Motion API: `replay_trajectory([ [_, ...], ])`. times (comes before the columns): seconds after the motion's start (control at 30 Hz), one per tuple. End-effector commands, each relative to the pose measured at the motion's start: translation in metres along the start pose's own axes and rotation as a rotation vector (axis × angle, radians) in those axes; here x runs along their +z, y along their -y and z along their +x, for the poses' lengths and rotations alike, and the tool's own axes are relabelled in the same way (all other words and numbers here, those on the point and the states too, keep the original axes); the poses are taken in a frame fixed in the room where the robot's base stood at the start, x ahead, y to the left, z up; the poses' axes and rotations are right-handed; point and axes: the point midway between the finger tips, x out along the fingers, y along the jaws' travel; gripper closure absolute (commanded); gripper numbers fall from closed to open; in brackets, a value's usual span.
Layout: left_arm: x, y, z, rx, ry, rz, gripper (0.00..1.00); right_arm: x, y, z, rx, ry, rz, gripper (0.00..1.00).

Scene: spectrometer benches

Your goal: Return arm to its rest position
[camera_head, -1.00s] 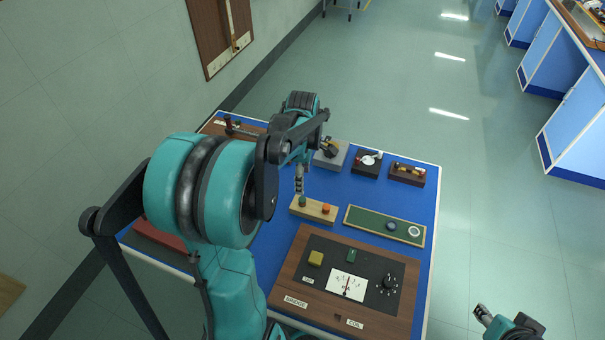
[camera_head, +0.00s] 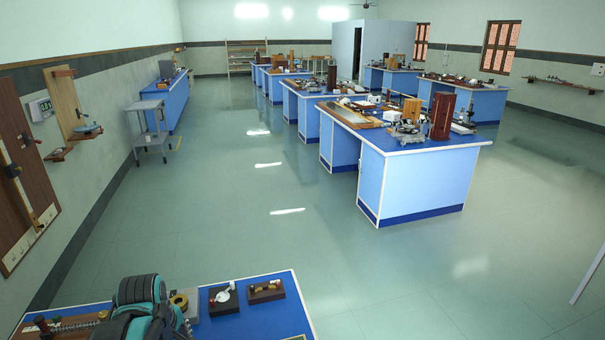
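My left arm shows only as a teal and black joint at the bottom left of the head view, over the blue bench top (camera_head: 262,318). Its gripper is below the picture edge or hidden behind the arm. My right arm and gripper are out of the picture. On the visible part of the bench stand a dark block with a white part (camera_head: 223,298), a dark red block with small fittings (camera_head: 266,291), and a grey block with a brass-coloured ring (camera_head: 180,301). A brown wooden board with a coil (camera_head: 68,327) lies at the left.
A wooden wall panel (camera_head: 22,190) hangs at the left. A grey trolley (camera_head: 150,130) stands farther back along that wall. Blue benches with instruments fill the middle and right, the nearest being a large blue bench (camera_head: 420,186). The floor (camera_head: 330,255) between is clear.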

Motion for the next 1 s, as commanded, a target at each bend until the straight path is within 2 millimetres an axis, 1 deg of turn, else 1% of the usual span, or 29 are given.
replay_trajectory([
  [0.03, 0.022, 0.006, -0.008, 0.045, -0.017, 0.159, 0.38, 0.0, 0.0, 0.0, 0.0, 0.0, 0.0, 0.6],
  [0.1, 0.045, 0.011, -0.017, 0.109, -0.052, 0.384, 0.38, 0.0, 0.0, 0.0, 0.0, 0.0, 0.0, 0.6],
  [0.2, 0.075, 0.021, -0.024, 0.192, -0.115, 0.694, 0.38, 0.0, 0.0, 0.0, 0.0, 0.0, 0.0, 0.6],
  [0.3, 0.099, 0.03, -0.027, 0.257, -0.185, 0.959, 0.38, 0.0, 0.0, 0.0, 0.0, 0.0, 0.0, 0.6],
  [0.4, 0.116, 0.037, -0.028, 0.303, -0.249, 1.155, 0.38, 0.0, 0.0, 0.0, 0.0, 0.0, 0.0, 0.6],
  [0.5, 0.125, 0.041, -0.028, 0.329, -0.293, 1.275, 0.38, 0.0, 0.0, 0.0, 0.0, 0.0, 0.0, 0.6],
  [0.57, 0.128, 0.043, -0.027, 0.336, -0.308, 1.314, 0.38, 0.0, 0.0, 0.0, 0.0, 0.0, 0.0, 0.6],
  [0.77, 0.13, 0.043, -0.027, 0.34, -0.318, 1.338, 0.38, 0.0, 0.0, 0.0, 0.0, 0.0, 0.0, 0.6],
  [0.8, 0.13, 0.043, -0.027, 0.34, -0.318, 1.338, 0.41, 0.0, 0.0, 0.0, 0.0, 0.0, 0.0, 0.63],
  [0.83, 0.13, 0.043, -0.027, 0.34, -0.318, 1.337, 0.48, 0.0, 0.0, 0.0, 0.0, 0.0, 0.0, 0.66],
  [0.9, 0.129, 0.043, -0.027, 0.339, -0.317, 1.337, 0.66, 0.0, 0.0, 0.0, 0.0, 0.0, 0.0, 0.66],
  [1.0, 0.129, 0.043, -0.027, 0.339, -0.317, 1.336, 0.66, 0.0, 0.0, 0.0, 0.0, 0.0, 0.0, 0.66],
])
